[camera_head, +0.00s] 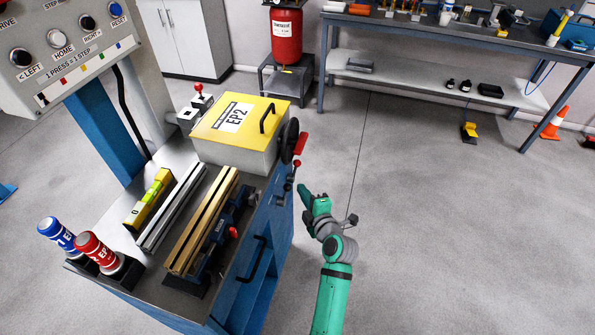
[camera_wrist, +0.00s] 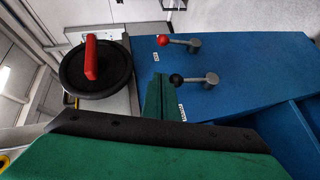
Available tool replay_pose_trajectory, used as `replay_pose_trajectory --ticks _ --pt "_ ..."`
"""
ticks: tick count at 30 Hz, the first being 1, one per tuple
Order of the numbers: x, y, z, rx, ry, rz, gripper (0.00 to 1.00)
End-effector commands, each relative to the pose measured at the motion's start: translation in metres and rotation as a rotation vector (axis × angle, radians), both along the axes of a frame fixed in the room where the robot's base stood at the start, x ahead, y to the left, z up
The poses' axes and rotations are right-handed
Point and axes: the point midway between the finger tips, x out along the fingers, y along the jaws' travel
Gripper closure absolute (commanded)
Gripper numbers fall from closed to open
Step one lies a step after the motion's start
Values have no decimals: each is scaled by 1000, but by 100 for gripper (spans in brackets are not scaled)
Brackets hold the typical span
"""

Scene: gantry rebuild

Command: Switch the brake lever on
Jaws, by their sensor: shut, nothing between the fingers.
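Two levers stick out from the blue cabinet side in the wrist view: one with a red ball knob (camera_wrist: 163,40) and one with a black ball knob (camera_wrist: 176,80). Both have grey rods pointing right to grey hubs. Small white labels sit beside them, too small to read, so I cannot tell which is the brake lever. The red knob also shows in the head view (camera_head: 298,163). My gripper (camera_wrist: 159,82) is shut and empty, its green fingertips just left of the black knob; I cannot tell whether they touch. In the head view my gripper (camera_head: 302,189) is beside the cabinet's right side.
A black handwheel (camera_wrist: 97,82) with a red handle (camera_wrist: 91,57) stands left of the levers. The yellow-lidded EP2 box (camera_head: 212,118) sits on the bench top, with brass-coloured rails (camera_head: 203,220) in front. A black cabinet handle (camera_head: 259,258) protrudes below.

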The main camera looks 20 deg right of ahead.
Motion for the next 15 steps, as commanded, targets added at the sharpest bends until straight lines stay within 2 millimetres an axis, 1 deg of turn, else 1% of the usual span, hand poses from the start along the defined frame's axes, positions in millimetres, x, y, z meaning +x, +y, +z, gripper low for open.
replay_pose_trajectory --ticks 10,13,15 --pt "3 1 -1 1 1 0 100" --pt "11 1 -3 1 1 0 100" --pt "20 2 -5 1 0 0 100"
